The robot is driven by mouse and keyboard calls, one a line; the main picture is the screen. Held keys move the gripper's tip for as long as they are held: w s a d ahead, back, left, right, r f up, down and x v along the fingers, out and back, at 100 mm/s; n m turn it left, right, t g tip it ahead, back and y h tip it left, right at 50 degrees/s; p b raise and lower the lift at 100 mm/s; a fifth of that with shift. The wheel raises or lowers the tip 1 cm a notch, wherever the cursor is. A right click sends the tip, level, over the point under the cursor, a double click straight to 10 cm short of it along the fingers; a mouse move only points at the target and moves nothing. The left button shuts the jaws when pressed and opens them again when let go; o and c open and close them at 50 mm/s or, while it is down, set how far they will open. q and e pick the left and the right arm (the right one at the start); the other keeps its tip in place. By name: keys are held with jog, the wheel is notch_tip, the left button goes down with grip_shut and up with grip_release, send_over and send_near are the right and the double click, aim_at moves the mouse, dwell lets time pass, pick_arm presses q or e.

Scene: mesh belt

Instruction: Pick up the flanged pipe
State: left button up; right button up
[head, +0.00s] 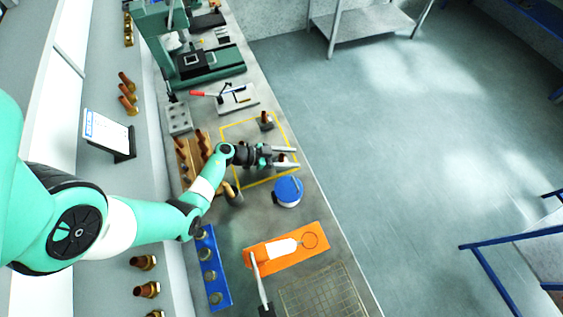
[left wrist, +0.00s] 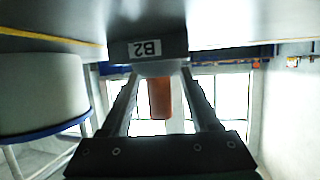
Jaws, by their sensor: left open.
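An upright flanged pipe with a copper-brown barrel (left wrist: 160,98) and a pale flange stands between the fingers of my left gripper in the left wrist view, which sees the bench upside down. A B2 label (left wrist: 145,48) is on the dark block at its foot. My left gripper (head: 293,157) is open over the yellow-outlined area in the head view, its fingers (left wrist: 160,105) on either side of the pipe. I cannot tell whether they touch it. Another copper pipe (head: 266,118) stands in that area's far part. My right gripper is not in view.
A white container with a blue lid (head: 288,190) stands close by the gripper; it also shows in the left wrist view (left wrist: 40,95). An orange mat (head: 300,245), a blue strip (head: 212,265) and a wooden rack of pipes (head: 190,160) are around. The bench's edge is nearby.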

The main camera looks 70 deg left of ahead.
pick_arm(q)
grip_shut()
dwell(1.3)
